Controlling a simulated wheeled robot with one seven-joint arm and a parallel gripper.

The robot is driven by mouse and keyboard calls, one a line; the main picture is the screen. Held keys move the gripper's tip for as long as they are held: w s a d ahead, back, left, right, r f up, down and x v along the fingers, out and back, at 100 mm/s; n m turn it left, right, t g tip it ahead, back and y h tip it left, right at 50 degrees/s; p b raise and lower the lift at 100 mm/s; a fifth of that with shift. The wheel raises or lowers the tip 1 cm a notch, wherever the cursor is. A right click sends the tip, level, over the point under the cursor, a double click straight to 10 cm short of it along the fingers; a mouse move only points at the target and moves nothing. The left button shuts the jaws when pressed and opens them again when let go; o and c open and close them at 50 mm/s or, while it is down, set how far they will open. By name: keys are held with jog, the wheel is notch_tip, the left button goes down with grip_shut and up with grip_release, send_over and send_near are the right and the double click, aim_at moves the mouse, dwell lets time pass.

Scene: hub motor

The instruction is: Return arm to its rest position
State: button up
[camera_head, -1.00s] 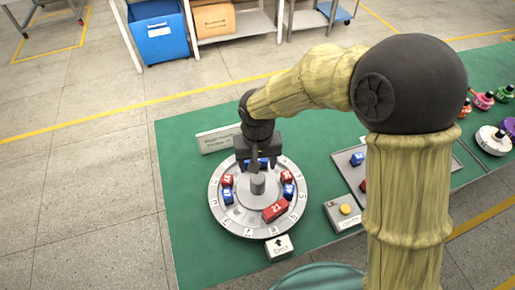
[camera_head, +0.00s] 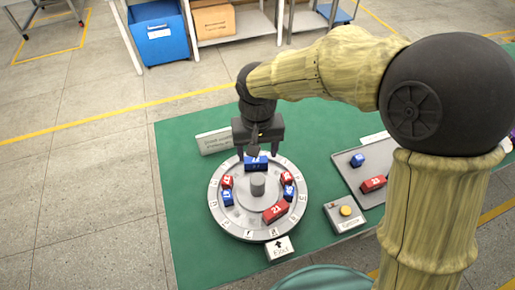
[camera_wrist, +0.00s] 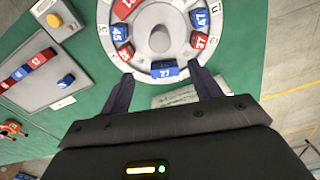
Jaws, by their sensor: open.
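My gripper (camera_head: 258,152) is open and empty above the back edge of the round grey turntable (camera_head: 243,233). In the wrist view its two dark fingers (camera_wrist: 163,88) stand apart, with a blue block (camera_wrist: 164,69) visible beyond and between them. That blue block (camera_head: 256,163) lies on the back of the turntable, apart from the fingers as far as I can tell. My arm reaches from the right across the mat, bent at its large dark joint.
Several red and blue blocks lie around the turntable's hub (camera_head: 258,184). A grey tray (camera_head: 352,178) with blocks and a box with a yellow button (camera_head: 346,211) stand to the right. A sign (camera_head: 215,141) stands behind the turntable. The green mat (camera_head: 185,200) is clear at left.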

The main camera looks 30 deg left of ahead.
dwell(0.3)
jog(key=w+d+m, duration=0.1)
jog(key=w+d, duration=0.2)
jog(key=d, duration=0.3)
jog(key=w+d+m+t, duration=0.1)
jog(key=w+d, duration=0.1)
jog(key=d, duration=0.4)
jog(key=w+d+m, duration=0.1)
jog(key=w+d, duration=0.2)
jog(key=d, duration=0.4)
jog(key=s+d+m, duration=0.2)
jog(key=d, duration=0.7)
jog(key=s+d+m+t, duration=0.1)
jog(key=s+d+m, duration=0.1)
jog(key=d, duration=0.8)
jog(key=shift+s+f+m+t+p, duration=0.3)
jog(key=shift+f+m, duration=0.1)
